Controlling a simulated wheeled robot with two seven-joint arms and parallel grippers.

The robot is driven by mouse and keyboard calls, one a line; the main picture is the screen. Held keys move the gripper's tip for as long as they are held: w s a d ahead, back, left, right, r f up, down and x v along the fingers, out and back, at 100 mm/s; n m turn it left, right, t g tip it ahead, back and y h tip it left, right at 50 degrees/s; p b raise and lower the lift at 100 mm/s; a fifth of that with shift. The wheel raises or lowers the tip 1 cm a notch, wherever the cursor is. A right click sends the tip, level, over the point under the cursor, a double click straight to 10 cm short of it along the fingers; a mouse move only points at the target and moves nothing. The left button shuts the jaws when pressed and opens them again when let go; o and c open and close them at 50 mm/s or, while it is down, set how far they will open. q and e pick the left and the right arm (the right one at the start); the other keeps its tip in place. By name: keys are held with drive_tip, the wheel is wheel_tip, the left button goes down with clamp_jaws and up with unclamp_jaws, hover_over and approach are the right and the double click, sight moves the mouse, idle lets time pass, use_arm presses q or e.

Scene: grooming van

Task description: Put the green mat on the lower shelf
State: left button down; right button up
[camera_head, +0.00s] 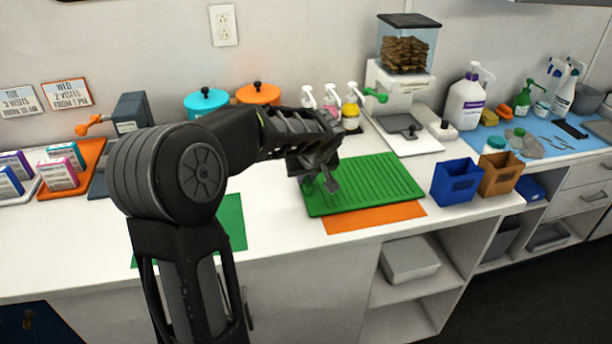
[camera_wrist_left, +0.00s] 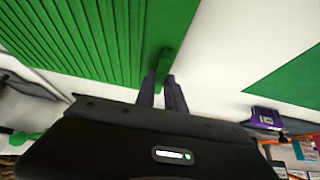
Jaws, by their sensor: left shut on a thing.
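The ridged green mat (camera_head: 372,182) is over the counter, partly covering an orange patch (camera_head: 375,216). I cannot tell whether it rests flat or is slightly raised. My left gripper (camera_head: 330,182) is at the mat's left side. In the left wrist view, its fingers (camera_wrist_left: 162,85) are shut on a small green tab at the edge of the green mat (camera_wrist_left: 80,35). The lower shelf (camera_head: 400,322) is in the open cabinet below the counter, and its inside shows only in part. My right gripper is not in view.
A pale box (camera_head: 408,258) sits on the shelf above the lower one. A blue bin (camera_head: 456,181) and a brown bin (camera_head: 499,173) stand right of the mat. A dispenser (camera_head: 402,95) and pump bottles stand behind it. A flat green patch (camera_head: 232,220) lies left.

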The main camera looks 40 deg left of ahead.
use_arm(q)
drive_tip(key=shift+f, duration=0.2)
drive_tip(key=c, duration=1.4)
unclamp_jaws()
drive_tip(key=shift+r, duration=0.1)
drive_tip(key=shift+r, duration=0.2)
drive_tip(key=v, duration=1.2)
drive_tip(key=shift+b, duration=0.3)
drive_tip(key=shift+f, duration=0.1)
